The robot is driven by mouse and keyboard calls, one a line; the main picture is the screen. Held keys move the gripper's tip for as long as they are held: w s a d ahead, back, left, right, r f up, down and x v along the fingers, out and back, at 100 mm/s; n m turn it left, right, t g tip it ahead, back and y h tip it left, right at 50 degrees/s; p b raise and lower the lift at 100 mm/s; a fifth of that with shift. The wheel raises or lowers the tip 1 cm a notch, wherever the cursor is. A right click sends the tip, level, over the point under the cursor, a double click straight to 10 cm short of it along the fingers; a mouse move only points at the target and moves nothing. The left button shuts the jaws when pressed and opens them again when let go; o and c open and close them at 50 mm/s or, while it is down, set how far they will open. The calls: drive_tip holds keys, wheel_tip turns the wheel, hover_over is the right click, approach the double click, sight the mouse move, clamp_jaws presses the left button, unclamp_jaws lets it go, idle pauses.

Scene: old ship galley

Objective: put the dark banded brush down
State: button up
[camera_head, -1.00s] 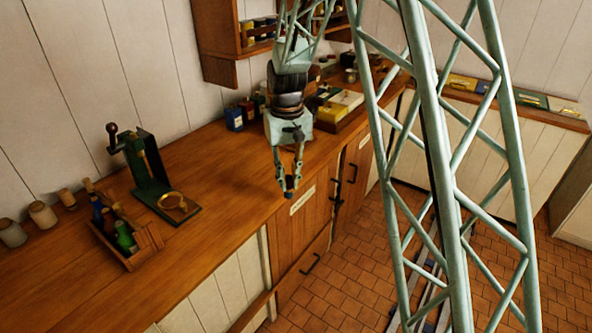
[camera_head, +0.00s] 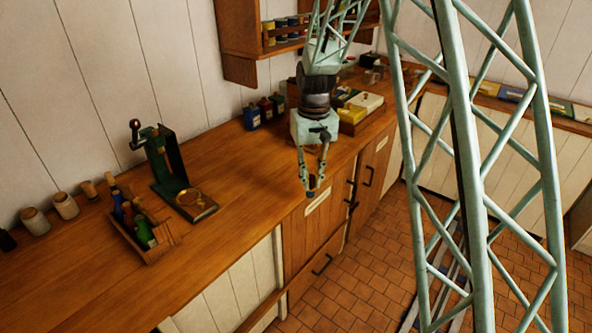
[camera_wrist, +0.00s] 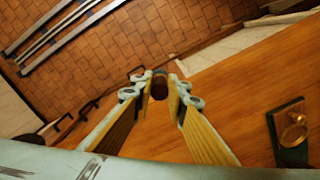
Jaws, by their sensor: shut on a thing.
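My gripper (camera_head: 310,188) points down over the front edge of the wooden counter (camera_head: 235,235), shut on a small dark thing. In the wrist view this is the dark brown, rounded end of the brush (camera_wrist: 159,86), pinched between the fingertips (camera_wrist: 159,82). Its band cannot be made out, and most of it is hidden by the fingers or foreshortened. In the head view it is only a dark speck at the fingertips. It seems to be above the counter top, but the gap is hard to judge.
A green stand with a brass ring (camera_head: 180,180) and a wooden rack of bottles (camera_head: 145,235) stand to the left. Small bottles (camera_head: 262,112) and yellow boxes (camera_head: 358,105) are behind. The counter between stand and gripper is clear. The tiled floor (camera_head: 365,245) lies beyond the front edge.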

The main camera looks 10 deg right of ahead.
drive_tip(key=w+d+n+p, duration=0.3)
drive_tip(key=w+n+p, duration=0.1)
drive_tip(key=p, duration=0.3)
drive_tip(key=shift+w+d+p, duration=0.2)
drive_tip(key=shift+w+p, duration=0.2)
drive_tip(key=shift+w, duration=0.45)
drive_tip(key=w+a+f+p, duration=0.1)
drive_tip(key=w+a, duration=0.2)
drive_tip(key=w, duration=1.2)
drive_tip(key=shift+a+f, duration=0.2)
drive_tip(key=shift+f, duration=0.05)
drive_tip(key=shift+w+a+f+p, duration=0.15)
drive_tip(key=shift+f+p, duration=0.1)
drive_tip(key=shift+f, duration=0.65)
drive_tip(key=shift+w+d+f+p, duration=0.1)
drive_tip(key=shift+w+f+p, duration=0.1)
drive_tip(key=shift+f, duration=0.65)
drive_tip(key=shift+f, duration=0.2)
